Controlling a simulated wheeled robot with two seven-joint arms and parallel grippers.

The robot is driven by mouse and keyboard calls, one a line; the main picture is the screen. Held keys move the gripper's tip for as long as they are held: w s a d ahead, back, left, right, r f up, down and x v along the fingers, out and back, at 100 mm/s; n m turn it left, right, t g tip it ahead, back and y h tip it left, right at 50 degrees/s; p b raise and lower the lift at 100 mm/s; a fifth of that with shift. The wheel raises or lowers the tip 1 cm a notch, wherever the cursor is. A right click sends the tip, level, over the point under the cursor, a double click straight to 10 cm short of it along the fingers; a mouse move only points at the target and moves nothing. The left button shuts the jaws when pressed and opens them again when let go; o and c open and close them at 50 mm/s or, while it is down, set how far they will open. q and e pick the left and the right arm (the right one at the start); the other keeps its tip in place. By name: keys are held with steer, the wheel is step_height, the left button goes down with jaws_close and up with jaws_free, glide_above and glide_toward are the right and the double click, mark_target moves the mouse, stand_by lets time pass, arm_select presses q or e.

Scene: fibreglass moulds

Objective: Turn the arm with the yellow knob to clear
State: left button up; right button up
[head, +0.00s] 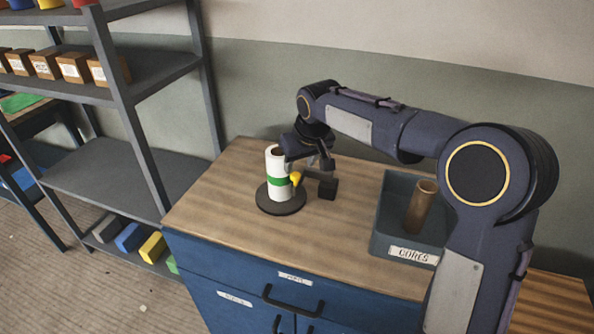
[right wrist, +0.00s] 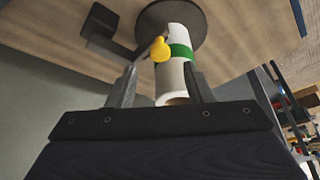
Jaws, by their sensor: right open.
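A white roll with a green band (head: 279,182) stands upright on a dark round base (head: 281,204) on the wooden top. The yellow knob (head: 296,178) is close beside the green band, on the roll's right. A dark arm piece with a square block (head: 328,189) sits just right of the knob. My right gripper (head: 304,163) is open beside the roll's upper part. In the right wrist view, the knob (right wrist: 160,49) shows between the open fingertips (right wrist: 161,68), with the roll (right wrist: 177,75) near the right finger. Whether a finger touches either cannot be told. My left gripper is out of view.
A grey bin labelled CORES (head: 385,226) holds a brown tube (head: 421,206) to the right. Blue drawers (head: 290,290) are under the wooden top (head: 215,190). Grey shelving (head: 110,185) stands at the left. The wooden top between the base and the bin is mostly clear.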

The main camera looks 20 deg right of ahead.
mark_target(296, 175)
steer(key=x, duration=0.5)
jaws_close()
